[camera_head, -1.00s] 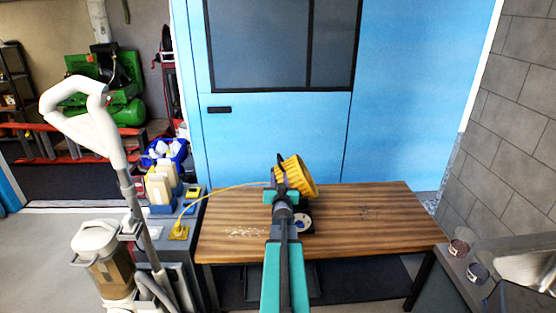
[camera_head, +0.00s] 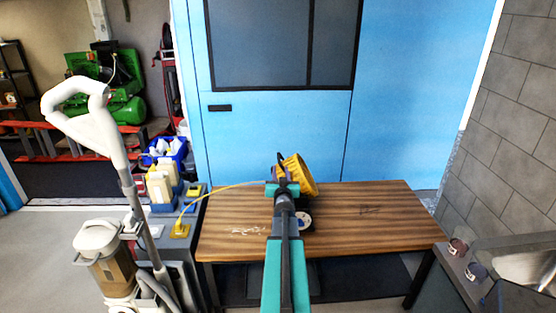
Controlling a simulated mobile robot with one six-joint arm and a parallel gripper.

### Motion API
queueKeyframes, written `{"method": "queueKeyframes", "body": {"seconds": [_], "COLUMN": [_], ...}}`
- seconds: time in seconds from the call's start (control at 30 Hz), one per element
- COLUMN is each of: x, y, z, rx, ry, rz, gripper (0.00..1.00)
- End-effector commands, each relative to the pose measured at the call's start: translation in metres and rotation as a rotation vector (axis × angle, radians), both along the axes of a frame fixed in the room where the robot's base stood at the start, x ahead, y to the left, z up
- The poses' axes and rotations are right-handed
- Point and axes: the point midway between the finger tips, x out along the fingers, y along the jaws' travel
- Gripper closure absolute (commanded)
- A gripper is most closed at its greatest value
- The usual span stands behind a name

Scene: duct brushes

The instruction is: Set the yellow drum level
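The yellow drum (camera_head: 303,175) is a ribbed yellow reel with a dark part at its left side. It sits above the wooden table (camera_head: 365,225) and leans, its round face tilted to the right. My gripper (camera_head: 281,184) is at the drum's left, overlapping its dark part. I cannot tell whether the fingers touch or hold it. My own wrist and arm hide the fingertips and the drum's lower left. A yellow cord (camera_head: 215,191) runs from the drum's left to a yellow socket box (camera_head: 180,231). A dark round piece with a pale disc (camera_head: 305,221) is below the drum.
A white and brown upright vacuum (camera_head: 108,255) stands at the left. A grey cart (camera_head: 163,254) with bottles and a blue bin (camera_head: 166,151) is left of the table. Two small cups (camera_head: 458,247) are at right. The table's right half is clear.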

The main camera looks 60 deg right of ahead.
Motion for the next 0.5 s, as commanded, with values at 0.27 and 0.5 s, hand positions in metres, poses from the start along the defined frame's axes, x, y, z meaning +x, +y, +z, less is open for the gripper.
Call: {"method": "queueKeyframes", "body": {"seconds": [0.27,0.5], "x": [0.014,0.024], "y": [-0.02,-0.036], "z": [0.001,0.001], "rx": [-0.001,-0.001], "ry": [0.001,0.001], "rz": [0.0,0.0], "gripper": [0.71,0.71]}}
